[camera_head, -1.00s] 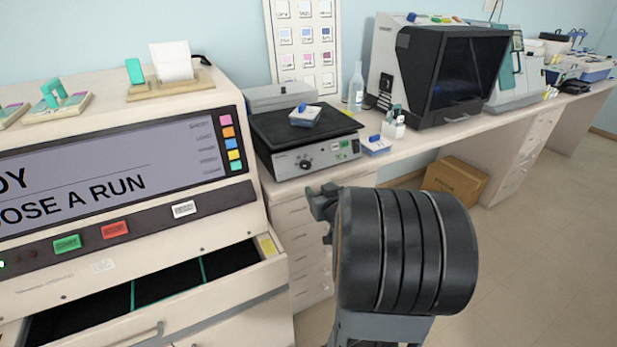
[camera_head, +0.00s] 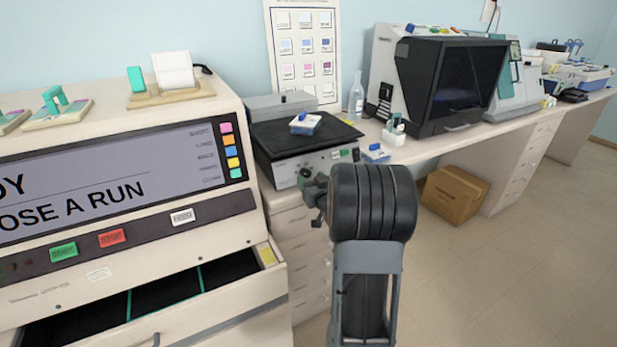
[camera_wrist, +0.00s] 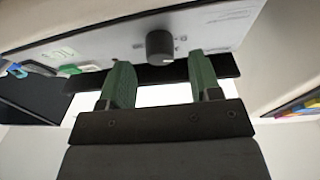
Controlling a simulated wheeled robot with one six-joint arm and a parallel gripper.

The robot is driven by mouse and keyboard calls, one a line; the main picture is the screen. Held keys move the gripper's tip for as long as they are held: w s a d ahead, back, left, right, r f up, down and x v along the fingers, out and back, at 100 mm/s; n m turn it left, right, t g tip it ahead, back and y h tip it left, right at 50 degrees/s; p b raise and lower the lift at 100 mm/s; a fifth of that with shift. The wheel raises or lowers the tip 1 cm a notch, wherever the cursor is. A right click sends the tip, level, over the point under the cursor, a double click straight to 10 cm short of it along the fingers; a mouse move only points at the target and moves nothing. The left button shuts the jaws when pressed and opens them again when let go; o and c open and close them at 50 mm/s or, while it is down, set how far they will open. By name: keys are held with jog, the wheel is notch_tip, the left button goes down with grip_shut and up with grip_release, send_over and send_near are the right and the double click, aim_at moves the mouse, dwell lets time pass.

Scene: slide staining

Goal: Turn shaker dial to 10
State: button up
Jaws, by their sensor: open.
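The shaker (camera_head: 275,133) stands on the bench, a dark flat platform over a pale front panel. Its round black dial (camera_wrist: 160,46) shows in the wrist view, on the panel. A small pale mark is on the dial's face; I cannot read its setting. My gripper (camera_wrist: 162,82) is open and empty, its two green fingers pointing at the panel. The dial is between the lines of the fingers, a little beyond their tips, and appears not to be held.
A blue-and-white box (camera_head: 305,127) sits on the shaker platform. Another small box (camera_head: 376,154) and a white holder (camera_head: 394,134) stand to its right. The staining machine (camera_head: 120,170) with an open drawer (camera_head: 165,293) is close on the left.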

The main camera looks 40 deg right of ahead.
aim_at(306, 173)
jog(key=shift+w+d, duration=0.2)
jog(key=shift+w, duration=0.95)
jog(key=shift+c, duration=0.5)
jog(key=c, duration=0.8)
jog(key=shift+c, duration=0.2)
jog(key=shift+m, duration=0.3)
jog(key=m+h+b, duration=0.1)
jog(key=m, duration=0.2)
jog(key=m+g+h+b, duration=0.1)
jog(key=m, duration=0.1)
jog(key=shift+a+m+h, duration=0.2)
jog(key=shift+m+h, duration=0.1)
jog(key=shift+m, duration=0.1)
jog(key=shift+w+r+m+g+h+b, duration=0.1)
jog(key=shift+m+g+h+b, duration=0.35)
jog(key=shift+m, duration=0.9)
jog(key=shift+r+m+g+h+b, duration=0.1)
jog(key=shift+m+g+h+b, duration=0.15)
jog(key=shift+m+g, duration=0.75)
jog(key=shift+m+t, duration=0.25)
jog(key=shift+m, duration=0.3)
